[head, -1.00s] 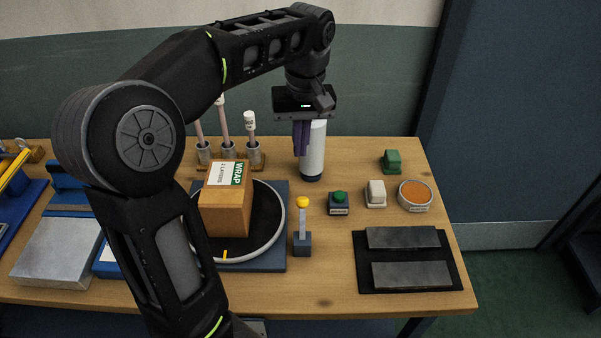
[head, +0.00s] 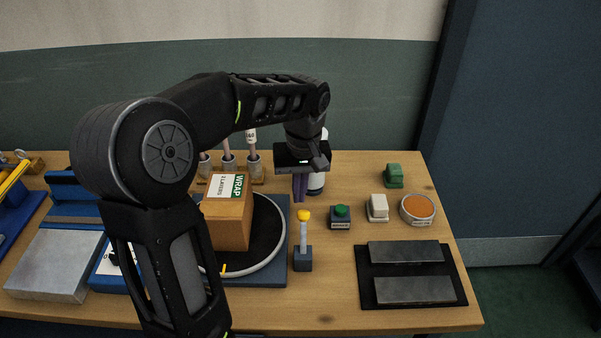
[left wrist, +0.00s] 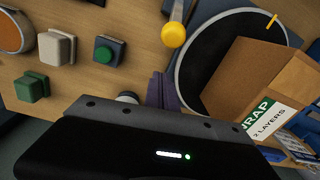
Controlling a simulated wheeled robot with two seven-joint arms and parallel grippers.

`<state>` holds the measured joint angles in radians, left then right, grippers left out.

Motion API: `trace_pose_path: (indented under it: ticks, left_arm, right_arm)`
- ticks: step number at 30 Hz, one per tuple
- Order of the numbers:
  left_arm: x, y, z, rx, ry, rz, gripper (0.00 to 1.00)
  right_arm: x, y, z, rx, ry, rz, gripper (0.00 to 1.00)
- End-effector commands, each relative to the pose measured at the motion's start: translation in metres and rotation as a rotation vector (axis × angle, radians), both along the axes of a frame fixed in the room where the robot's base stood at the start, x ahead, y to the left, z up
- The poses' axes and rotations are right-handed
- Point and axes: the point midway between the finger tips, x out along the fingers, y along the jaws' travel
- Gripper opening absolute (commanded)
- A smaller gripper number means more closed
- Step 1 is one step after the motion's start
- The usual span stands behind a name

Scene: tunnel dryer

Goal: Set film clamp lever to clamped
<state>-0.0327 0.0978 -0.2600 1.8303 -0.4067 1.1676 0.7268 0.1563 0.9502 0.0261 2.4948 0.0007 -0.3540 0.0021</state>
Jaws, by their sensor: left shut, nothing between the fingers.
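The film clamp lever (head: 304,228) is a pale upright stalk with a yellow knob on a small dark blue base. It stands at the right front of the turntable (head: 283,250). In the left wrist view its yellow knob (left wrist: 173,35) is at the top centre. My left gripper (head: 299,197) has purple fingers, shut and empty, pointing down behind the lever and apart from it. Its fingers also show in the left wrist view (left wrist: 163,90), below the knob. My right gripper is not in view.
A cardboard box labelled WRAP (head: 228,223) sits on the turntable. A white cylinder (head: 316,184) stands behind my gripper. A green button (head: 341,211), a white block (head: 377,207) and an orange-topped tin (head: 417,209) are to the right. A black mat (head: 405,273) holds two grey bars.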

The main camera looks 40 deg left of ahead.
Motion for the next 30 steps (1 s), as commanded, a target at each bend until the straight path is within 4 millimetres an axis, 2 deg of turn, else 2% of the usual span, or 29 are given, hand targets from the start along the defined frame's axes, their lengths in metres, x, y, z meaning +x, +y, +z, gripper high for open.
trace_pose_path:
  ticks: [2,9,22,30]
  left_arm:
    - [-0.009,-0.011,0.010,-0.002,-0.003,-0.003,0.00]
    - [-0.024,-0.026,0.014,-0.001,-0.002,-0.001,0.00]
    - [-0.026,-0.027,0.014,0.001,-0.004,0.000,0.00]
    - [-0.026,-0.018,0.015,0.024,-0.035,0.001,0.00]
  right_arm:
    - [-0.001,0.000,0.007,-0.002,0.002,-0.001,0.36]
    - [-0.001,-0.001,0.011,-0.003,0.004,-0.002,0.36]
    - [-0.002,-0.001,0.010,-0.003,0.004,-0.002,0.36]
    - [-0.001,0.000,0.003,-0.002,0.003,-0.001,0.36]
